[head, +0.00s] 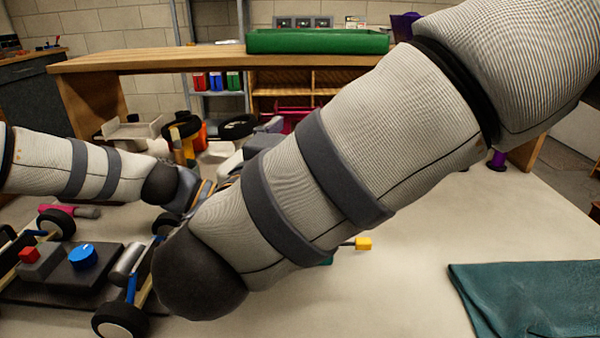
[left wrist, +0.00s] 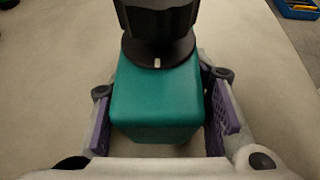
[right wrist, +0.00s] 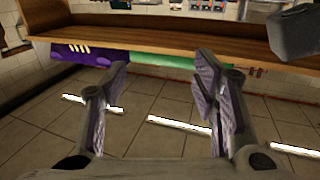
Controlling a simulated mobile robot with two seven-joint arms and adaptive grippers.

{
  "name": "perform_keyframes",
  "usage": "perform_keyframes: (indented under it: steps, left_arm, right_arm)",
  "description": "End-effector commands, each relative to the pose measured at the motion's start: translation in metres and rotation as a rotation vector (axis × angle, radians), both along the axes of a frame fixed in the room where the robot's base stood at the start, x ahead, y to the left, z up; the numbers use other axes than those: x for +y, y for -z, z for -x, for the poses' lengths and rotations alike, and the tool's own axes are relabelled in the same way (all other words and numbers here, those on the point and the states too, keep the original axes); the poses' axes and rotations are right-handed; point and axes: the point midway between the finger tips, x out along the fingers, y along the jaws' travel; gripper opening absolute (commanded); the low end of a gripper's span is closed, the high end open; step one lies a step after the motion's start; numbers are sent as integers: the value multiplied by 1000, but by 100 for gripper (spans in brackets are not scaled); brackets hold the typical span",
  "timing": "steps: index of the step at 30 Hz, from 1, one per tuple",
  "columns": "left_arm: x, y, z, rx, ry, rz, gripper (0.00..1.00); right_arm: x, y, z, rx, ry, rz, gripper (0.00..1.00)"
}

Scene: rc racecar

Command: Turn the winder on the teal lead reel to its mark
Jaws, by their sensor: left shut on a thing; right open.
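In the left wrist view a teal block-shaped body, which I take for the teal lead reel (left wrist: 158,98), stands between the purple pads of my left gripper (left wrist: 168,115), which is shut on it. A black ribbed knob, the winder (left wrist: 158,20), sits at its far end above a black collar with a small white mark (left wrist: 157,62). The knob's top is cut off by the frame edge. My right gripper (right wrist: 165,95) is open and empty in the right wrist view. In the head view my right arm hides the reel almost wholly.
A racecar chassis (head: 75,285) with a blue knob (head: 83,256) stands at the left of the table. A yellow-tipped rod (head: 363,243) shows beside my right arm. A dark teal cloth (head: 530,300) lies at right. A wooden bench (head: 150,60) carries a green tray (head: 318,41). The table's right middle is clear.

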Motion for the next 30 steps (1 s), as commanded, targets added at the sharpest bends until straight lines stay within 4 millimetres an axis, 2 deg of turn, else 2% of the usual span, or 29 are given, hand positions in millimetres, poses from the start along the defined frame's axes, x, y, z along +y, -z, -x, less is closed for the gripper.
perform_keyframes:
  steps: [10,14,18,22,26,30]
  left_arm:
    - [0,0,0,0,-1,0,18]
    - [0,0,0,0,-1,0,18]
    - [0,0,0,0,-1,0,18]
    - [0,0,0,0,0,0,18]
    - [0,0,0,0,0,1,18]
    - [0,0,0,0,0,1,18]
  right_arm:
    - [0,-5,-1,-2,-2,1,54]
    - [-8,-19,-18,-118,-39,-21,54]
    - [-26,-55,-54,-416,-222,-51,54]
    - [-34,-69,-65,-605,-522,-38,54]
    - [-41,-47,-56,-614,-876,-3,54]
    - [-60,8,-28,-432,-1230,18,54]
